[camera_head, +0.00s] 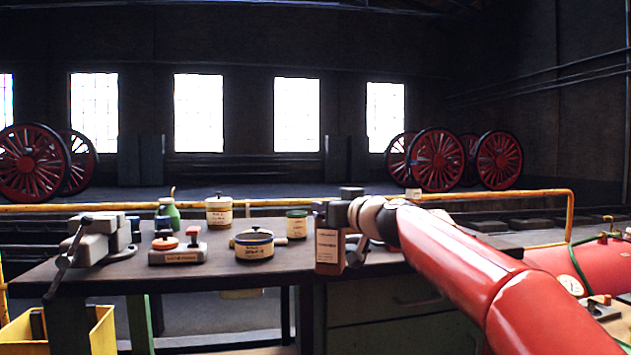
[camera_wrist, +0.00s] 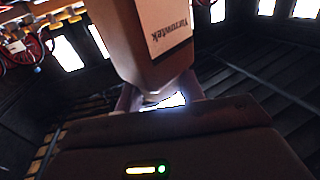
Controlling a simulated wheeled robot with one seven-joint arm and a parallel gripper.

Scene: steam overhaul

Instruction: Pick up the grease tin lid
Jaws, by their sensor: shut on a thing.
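My gripper (camera_wrist: 155,98) is shut on the narrow neck or cap of a brown rectangular can (camera_wrist: 150,50) with a cream label. The can also shows in the head view (camera_head: 329,262), upright under my gripper at the bench's right front; I cannot tell whether it touches the bench. A low, wide cream tin (camera_head: 254,249) stands left of it, with a dark knobbed lid (camera_head: 254,234) on top.
The dark workbench (camera_head: 190,277) also carries a grey vise (camera_head: 92,245), a tool block with an orange knob (camera_head: 177,252), a green bottle (camera_head: 168,215) and a green tin (camera_head: 296,224). A yellow rail (camera_head: 545,192) runs behind. A yellow bin (camera_head: 102,330) stands at the lower left.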

